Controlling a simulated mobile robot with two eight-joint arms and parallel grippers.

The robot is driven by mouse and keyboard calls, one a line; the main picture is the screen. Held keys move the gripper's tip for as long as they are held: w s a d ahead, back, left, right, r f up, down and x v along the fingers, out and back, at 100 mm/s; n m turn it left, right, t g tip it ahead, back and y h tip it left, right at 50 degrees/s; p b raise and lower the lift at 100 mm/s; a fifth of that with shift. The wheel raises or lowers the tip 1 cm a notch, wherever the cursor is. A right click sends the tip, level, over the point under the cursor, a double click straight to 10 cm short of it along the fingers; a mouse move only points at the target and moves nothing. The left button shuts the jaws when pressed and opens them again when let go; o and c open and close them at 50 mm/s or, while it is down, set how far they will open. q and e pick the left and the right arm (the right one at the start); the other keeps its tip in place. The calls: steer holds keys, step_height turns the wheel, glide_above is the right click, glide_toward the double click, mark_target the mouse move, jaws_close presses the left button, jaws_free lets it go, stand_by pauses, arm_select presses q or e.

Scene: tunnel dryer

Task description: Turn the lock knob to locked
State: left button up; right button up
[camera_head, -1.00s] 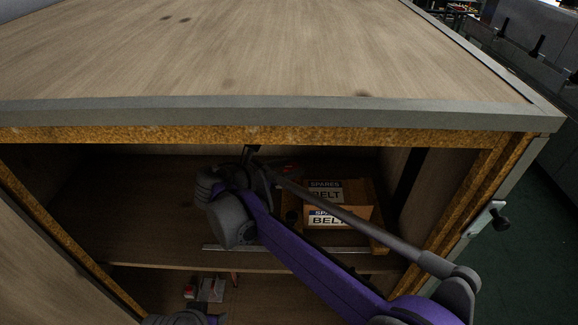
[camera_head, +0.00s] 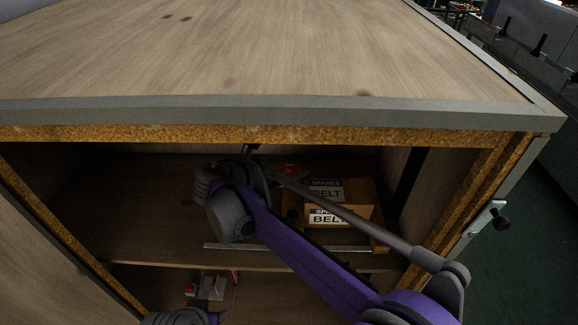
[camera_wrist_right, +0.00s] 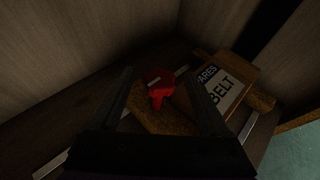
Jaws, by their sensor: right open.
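A red knob-like thing (camera_wrist_right: 158,84) with a pale mark shows between the finger tips of my right gripper (camera_wrist_right: 159,77) in the right wrist view. It looks like the lock knob, but I cannot tell its setting or how far ahead of the fingers it sits. The fingers are apart with dark gaps on both sides of the red thing. In the head view my right gripper (camera_head: 250,150) reaches into the upper compartment. A bit of red (camera_head: 290,169) shows just right of it. My left wrist is at the bottom left, its fingers not clear.
A carton marked SPARES BELT (camera_head: 358,209) stands right of my right wrist, and shows in the wrist view (camera_wrist_right: 236,70). The cabinet's top edge (camera_head: 280,112) hangs over the opening. A grey box with red parts (camera_head: 213,284) is on the lower shelf.

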steer(key=shift+s+a, duration=0.1)
steer(key=v, duration=1)
steer(key=shift+s+a+r, duration=0.15)
steer(key=shift+s+a, duration=0.05)
